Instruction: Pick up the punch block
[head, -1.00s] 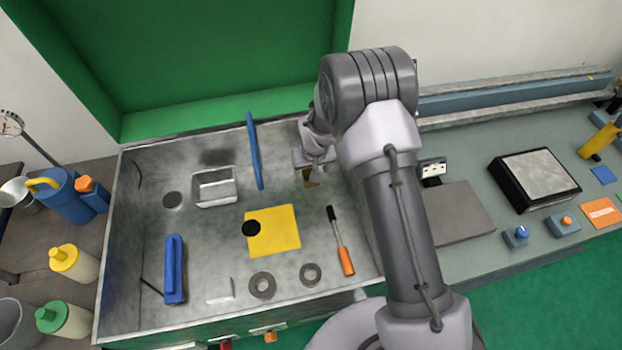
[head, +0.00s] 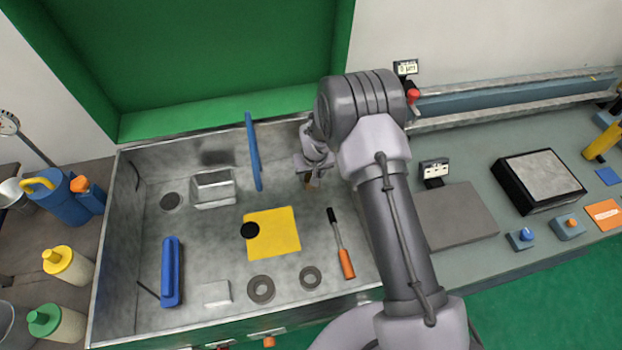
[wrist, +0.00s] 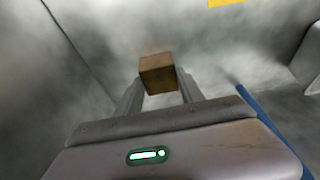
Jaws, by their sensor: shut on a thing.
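The punch block (wrist: 158,73), a small brown cube, sits between the tips of my gripper (wrist: 158,88) in the wrist view. My gripper is shut on it. In the head view, my gripper (head: 314,172) is in the back right part of the grey metal tray (head: 350,262), with a small brown bit of the block below the jaws. My wrist and arm hide most of that corner. I cannot tell whether the block touches the tray floor.
A blue upright plate (head: 254,152) stands left of my gripper. A yellow square (head: 284,231), a screwdriver (head: 342,248), two rings (head: 261,289) and a small metal box (head: 213,188) are in the tray. The tray's right wall is close to my arm.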

